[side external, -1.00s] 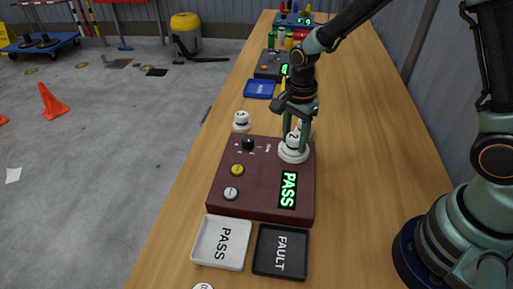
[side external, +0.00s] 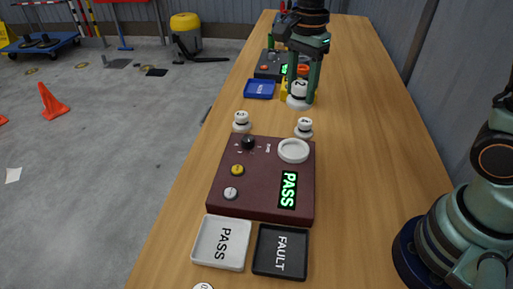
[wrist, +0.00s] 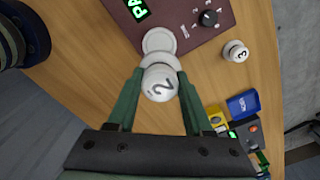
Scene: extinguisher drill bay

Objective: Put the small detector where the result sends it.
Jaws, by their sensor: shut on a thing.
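My gripper (side external: 302,88) is shut on the small white detector marked 2 (side external: 298,97) and holds it in the air, clear of the tester. The detector also shows between the fingers in the wrist view (wrist: 160,83). The dark red tester (side external: 257,208) has an empty white round seat (side external: 293,150) and a green display reading PASS (side external: 288,190). In front of it are a white tray marked PASS (side external: 221,264) and a black tray marked FAULT (side external: 281,272); both are empty.
A detector marked 3 (side external: 241,122) and another white detector (side external: 304,128) stand behind the tester. A blue tray (side external: 259,89) and another device (side external: 270,64) are further back. Bare wood lies to the right of the tester.

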